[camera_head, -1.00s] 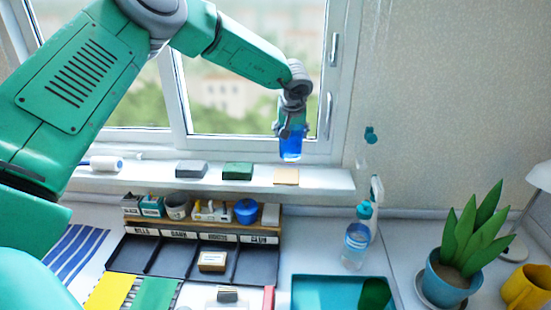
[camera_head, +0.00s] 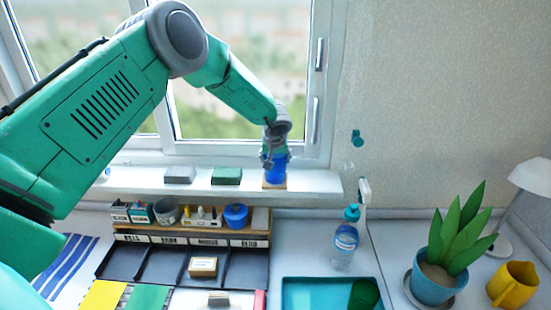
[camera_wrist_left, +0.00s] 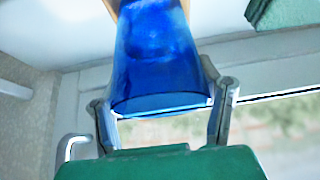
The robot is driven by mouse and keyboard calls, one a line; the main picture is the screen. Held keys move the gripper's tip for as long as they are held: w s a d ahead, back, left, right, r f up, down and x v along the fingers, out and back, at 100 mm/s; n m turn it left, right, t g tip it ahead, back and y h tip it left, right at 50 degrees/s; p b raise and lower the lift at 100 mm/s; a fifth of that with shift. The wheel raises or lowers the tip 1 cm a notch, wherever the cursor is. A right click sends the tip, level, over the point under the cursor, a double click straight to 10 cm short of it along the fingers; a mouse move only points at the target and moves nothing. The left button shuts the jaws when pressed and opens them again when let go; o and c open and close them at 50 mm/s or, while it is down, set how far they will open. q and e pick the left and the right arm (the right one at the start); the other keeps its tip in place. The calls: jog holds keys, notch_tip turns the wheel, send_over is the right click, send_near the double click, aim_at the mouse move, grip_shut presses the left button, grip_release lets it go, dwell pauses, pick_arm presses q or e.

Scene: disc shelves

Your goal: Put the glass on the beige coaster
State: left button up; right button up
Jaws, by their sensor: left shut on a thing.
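The blue glass (camera_head: 276,169) is upright at the beige coaster (camera_head: 275,185) on the window sill. Its lower end is at the coaster, but I cannot tell whether it rests fully on it. My left gripper (camera_head: 274,158) is shut on the glass from above and behind. In the left wrist view, the fingers (camera_wrist_left: 165,115) stand on both sides of the blue glass (camera_wrist_left: 158,60), and a bit of the beige coaster (camera_wrist_left: 112,6) shows past its far end. My right gripper is not in view.
A green coaster (camera_head: 227,176) and a grey coaster (camera_head: 180,175) lie left on the sill (camera_head: 315,182). Below are a desk organiser (camera_head: 140,262), a water bottle (camera_head: 346,240), a teal tray (camera_head: 300,292) and a potted plant (camera_head: 440,275). The sill's right end is free.

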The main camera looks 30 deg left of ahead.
pick_arm(q)
jog(key=shift+r, duration=0.1)
jog(key=o, duration=1.5)
jog(key=v, duration=1.2)
jog(key=s+d+f+m+y, duration=0.1)
jog(key=s+d+f+m, duration=0.1)
jog(key=s+f, duration=0.75)
jog(key=s+d+f+m, duration=0.3)
jog(key=s+f, duration=0.4)
jog(key=f, duration=0.5)
jog(key=s+d+f+g+h, duration=0.1)
jog(key=s+d+f, duration=0.1)
jog(key=s, duration=0.7)
jog(key=s+d+f+m+g+h, duration=0.1)
jog(key=s+d+f+g, duration=0.1)
jog(key=s, duration=0.7)
jog(key=s+d+f+m+g+h, duration=0.1)
jog(key=s+d+f+h, duration=0.1)
jog(key=s, duration=0.7)
jog(key=shift+s+d+f+b, duration=0.35)
jog(key=shift+d+f, duration=0.25)
